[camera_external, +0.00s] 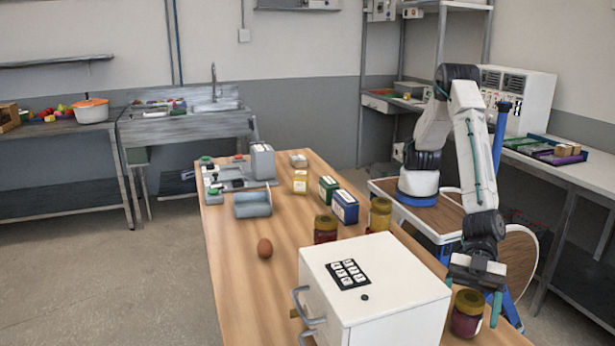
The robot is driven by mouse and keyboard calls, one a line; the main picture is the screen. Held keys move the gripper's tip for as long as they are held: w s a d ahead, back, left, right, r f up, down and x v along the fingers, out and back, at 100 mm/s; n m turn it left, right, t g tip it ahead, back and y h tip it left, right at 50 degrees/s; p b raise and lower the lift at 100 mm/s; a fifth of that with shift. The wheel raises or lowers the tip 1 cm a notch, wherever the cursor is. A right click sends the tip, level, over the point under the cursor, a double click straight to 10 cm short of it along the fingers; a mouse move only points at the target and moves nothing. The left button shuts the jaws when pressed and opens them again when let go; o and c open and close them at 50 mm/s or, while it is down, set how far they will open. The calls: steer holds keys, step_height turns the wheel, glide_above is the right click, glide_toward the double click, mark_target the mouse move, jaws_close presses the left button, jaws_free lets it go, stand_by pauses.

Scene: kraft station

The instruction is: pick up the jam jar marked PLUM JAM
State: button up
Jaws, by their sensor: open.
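Three jam jars with olive-gold lids stand on the wooden table (235,262). A dark red-purple jar (466,322) is at the near right, beside the white cabinet. A dark red jar (326,236) and a yellow jar (379,217) stand behind the cabinet. No jar's label is legible from here, so I cannot tell which one says PLUM JAM. My gripper (474,300) points down at the near-right jar, open, with its fingers seeming to be on either side of the lid. I cannot tell whether they touch it.
The white cabinet (400,277) with grey handles stands close left of my gripper. A brown egg (264,248) lies on the table. The table's left side is mostly clear.

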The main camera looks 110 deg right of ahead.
steer(key=shift+w+f, duration=0.1)
steer(key=shift+w, duration=0.05)
steer(key=c, duration=1.3)
